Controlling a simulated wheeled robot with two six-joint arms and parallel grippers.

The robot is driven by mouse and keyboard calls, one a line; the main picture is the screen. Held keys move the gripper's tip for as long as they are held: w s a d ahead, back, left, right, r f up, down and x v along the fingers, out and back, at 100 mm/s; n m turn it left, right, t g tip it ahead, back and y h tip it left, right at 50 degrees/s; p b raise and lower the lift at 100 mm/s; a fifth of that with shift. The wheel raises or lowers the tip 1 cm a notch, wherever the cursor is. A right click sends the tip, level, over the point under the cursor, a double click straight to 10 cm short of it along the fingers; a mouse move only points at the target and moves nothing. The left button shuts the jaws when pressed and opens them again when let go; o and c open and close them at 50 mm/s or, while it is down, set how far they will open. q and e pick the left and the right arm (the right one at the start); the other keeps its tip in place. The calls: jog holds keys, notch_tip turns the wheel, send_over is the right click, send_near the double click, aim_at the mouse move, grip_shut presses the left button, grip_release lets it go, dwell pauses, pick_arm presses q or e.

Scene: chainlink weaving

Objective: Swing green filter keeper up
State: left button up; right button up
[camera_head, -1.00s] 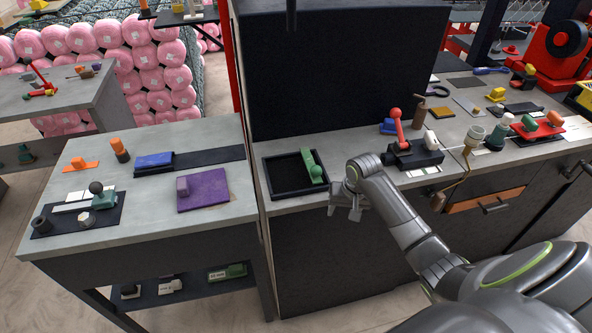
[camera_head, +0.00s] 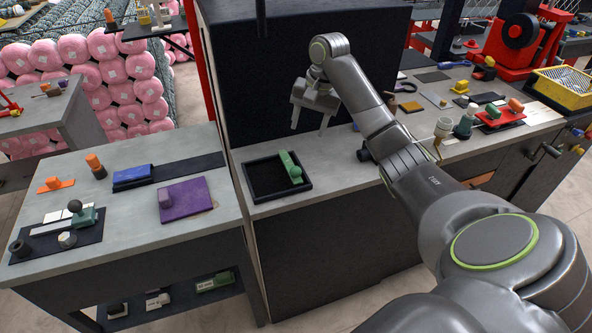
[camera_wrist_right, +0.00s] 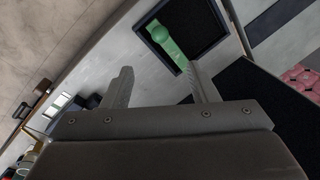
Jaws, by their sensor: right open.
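The green filter keeper (camera_head: 289,164), a flat green bar with a round knob at its near end, lies along the right side of a black square tray (camera_head: 252,190) on the grey bench. In the right wrist view the keeper (camera_wrist_right: 181,52) shows beyond the fingers, with its knob in plain sight. My right gripper (camera_head: 311,128) is open and empty. It is raised above the bench, behind and to the right of the keeper, apart from it, with fingers pointing down. My left gripper is not in view.
A tall black panel (camera_head: 245,80) stands behind the tray. My right arm covers part of the bench to the tray's right. A red tray (camera_head: 500,118) sits farther right. A separate left table holds a purple plate (camera_head: 195,205) and a blue block (camera_head: 131,175).

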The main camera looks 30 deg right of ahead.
jog(key=b, duration=0.5)
send_near(297, 168)
jog(key=f, duration=0.3)
jog(key=w+a+f+p, duration=0.1)
jog(key=f, duration=0.2)
jog(key=f+p, duration=0.1)
jog(key=f, duration=0.3)
jog(key=shift+w+a, duration=0.2)
jog(key=shift+a, duration=0.05)
jog(key=shift+r, duration=0.1)
grip_shut()
